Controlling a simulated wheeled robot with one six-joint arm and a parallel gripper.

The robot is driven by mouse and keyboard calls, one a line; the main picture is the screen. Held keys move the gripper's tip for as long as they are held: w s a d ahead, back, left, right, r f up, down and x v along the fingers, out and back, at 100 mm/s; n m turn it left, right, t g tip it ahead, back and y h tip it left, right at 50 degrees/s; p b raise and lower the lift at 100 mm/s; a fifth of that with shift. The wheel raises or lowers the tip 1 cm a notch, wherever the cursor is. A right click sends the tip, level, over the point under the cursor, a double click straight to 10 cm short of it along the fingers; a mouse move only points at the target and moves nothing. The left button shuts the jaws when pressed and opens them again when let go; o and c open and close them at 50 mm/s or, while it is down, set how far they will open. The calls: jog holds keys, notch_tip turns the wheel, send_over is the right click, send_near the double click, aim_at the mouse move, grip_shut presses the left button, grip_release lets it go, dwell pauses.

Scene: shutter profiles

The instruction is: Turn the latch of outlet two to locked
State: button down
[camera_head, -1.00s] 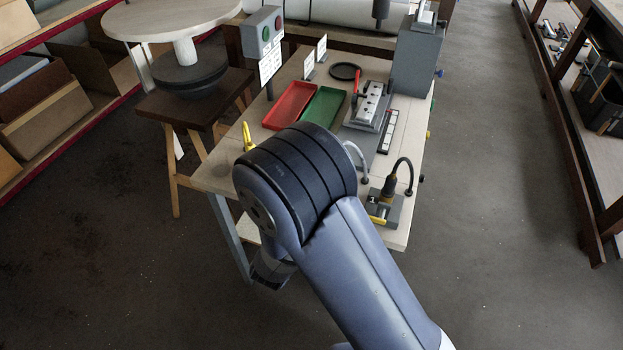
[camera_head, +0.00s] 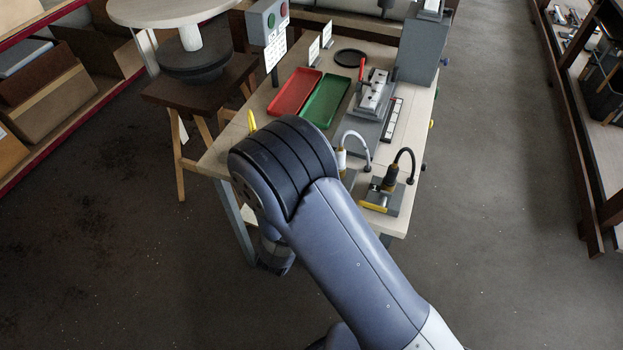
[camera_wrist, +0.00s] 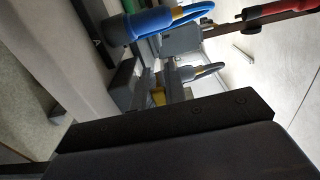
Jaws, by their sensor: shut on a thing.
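In the wrist view my gripper (camera_wrist: 160,88) has its two grey fingers close on either side of a small yellow latch (camera_wrist: 158,97). The latch sits beside a grey plug (camera_wrist: 187,74) with a yellow collar and a curved cable. A blue plug (camera_wrist: 148,23) stands apart from it, toward the top left. In the head view my arm hides the gripper and the latch it holds. A white-grey plug (camera_head: 342,158) shows beside the arm, and a black plug (camera_head: 390,178) with a yellow latch (camera_head: 373,207) stands to its right. I cannot read any outlet number.
A red tray (camera_head: 294,93) and a green tray (camera_head: 326,101) lie on the pale workbench (camera_head: 222,152). A grey fixture (camera_head: 374,97) and a grey box (camera_head: 421,50) stand behind the plugs.

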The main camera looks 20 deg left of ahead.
jog(key=c, duration=1.4)
grip_release()
jog(key=shift+c, duration=0.2)
jog(key=s+b, duration=0.1)
jog(key=s, duration=0.9)
jog(key=shift+s+a, duration=0.4)
jog(key=shift+a, duration=0.05)
jog(key=w, duration=0.7)
jog(key=w+d+p, duration=0.1)
jog(key=w, duration=0.2)
jog(key=shift+w, duration=0.4)
